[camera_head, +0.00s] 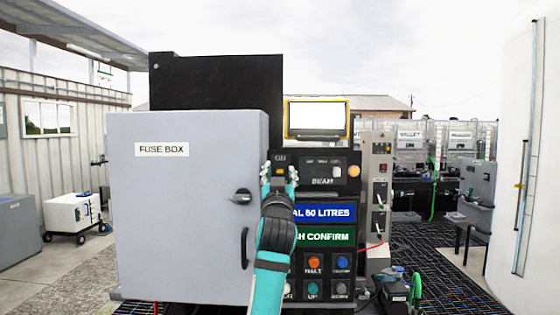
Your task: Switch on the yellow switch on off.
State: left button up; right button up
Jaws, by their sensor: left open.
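My left gripper (279,176) is at the middle of the view, its arm coming up from the bottom edge. Its two fingers point up and away and stand apart, with a gap between the tips. It is in front of the upper left part of a dark control panel (322,158). A small yellow piece (280,171), likely the yellow switch, shows between the fingertips, under a small "ON" label (280,157). The fingers partly hide it, so I cannot tell its position or whether they touch it. My right gripper is not in view.
A grey fuse box door (180,220) with a black handle (241,197) stands just left of my gripper. Below the panel are a blue sign (330,212), a green sign (330,236) and several round buttons. A yellow-framed screen (316,118) is above.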

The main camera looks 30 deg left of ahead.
pick_arm(q)
jog(key=shift+x, duration=0.85)
jog(key=shift+c, duration=0.4)
grip_shut()
jog(key=shift+r+g+h, duration=0.25)
jog(key=shift+g+h, duration=0.05)
jog(key=shift+g, duration=0.2)
jog(key=shift+r+g+h, duration=0.3)
jog(key=shift+g+h, duration=0.2)
jog(key=shift+g, duration=0.3)
jog(key=shift+w+g+h, duration=0.15)
jog(key=shift+g+h, duration=0.25)
jog(key=shift+h, duration=0.1)
jog(key=shift+o, duration=0.4)
grip_release()
